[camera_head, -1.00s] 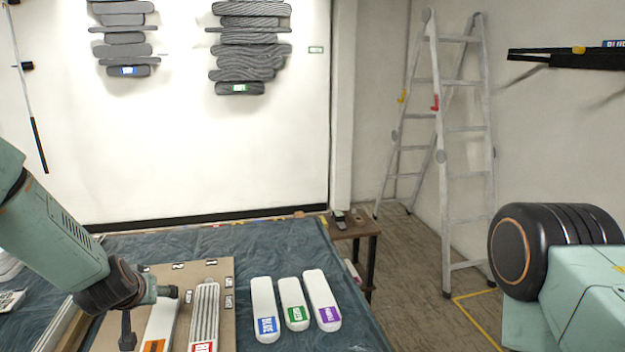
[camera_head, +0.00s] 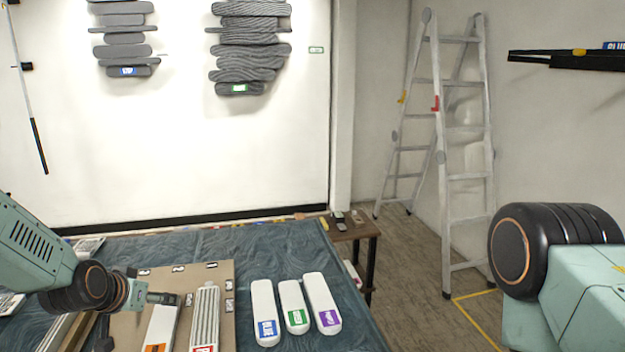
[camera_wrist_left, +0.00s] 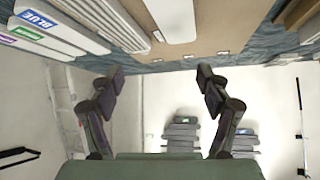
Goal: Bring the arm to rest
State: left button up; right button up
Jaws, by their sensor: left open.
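My left arm comes in from the left in the head view, low over the left end of the table. In the left wrist view my left gripper (camera_wrist_left: 160,85) has its two fingers spread wide apart with nothing between them. It faces the table's contents and the wall. My right arm shows at the right edge in the head view. Its gripper is outside the view.
A blue-covered table (camera_head: 180,248) holds a brown board (camera_head: 228,270) with an orange-labelled piece (camera_head: 162,328) and a ribbed red-labelled piece (camera_head: 205,315). White pieces labelled blue (camera_head: 264,305), green (camera_head: 294,300) and purple (camera_head: 322,298) lie beside it. A ladder (camera_head: 445,150) stands right of a small side table (camera_head: 352,232).

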pick_arm(q)
jog(key=shift+m+h, duration=0.4)
jog(key=shift+m, duration=0.2)
jog(key=s+a+f, duration=0.1)
jog(key=s+a, duration=0.1)
jog(key=a, duration=0.1)
jog(key=shift+s+f, duration=0.2)
jog(key=shift+f, duration=0.15)
jog(key=shift+w+f+b, duration=0.2)
jog(key=shift+f+b, duration=0.1)
jog(key=shift+f, duration=0.05)
jog(key=shift+s+r, duration=0.15)
jog(key=shift+r, duration=0.1)
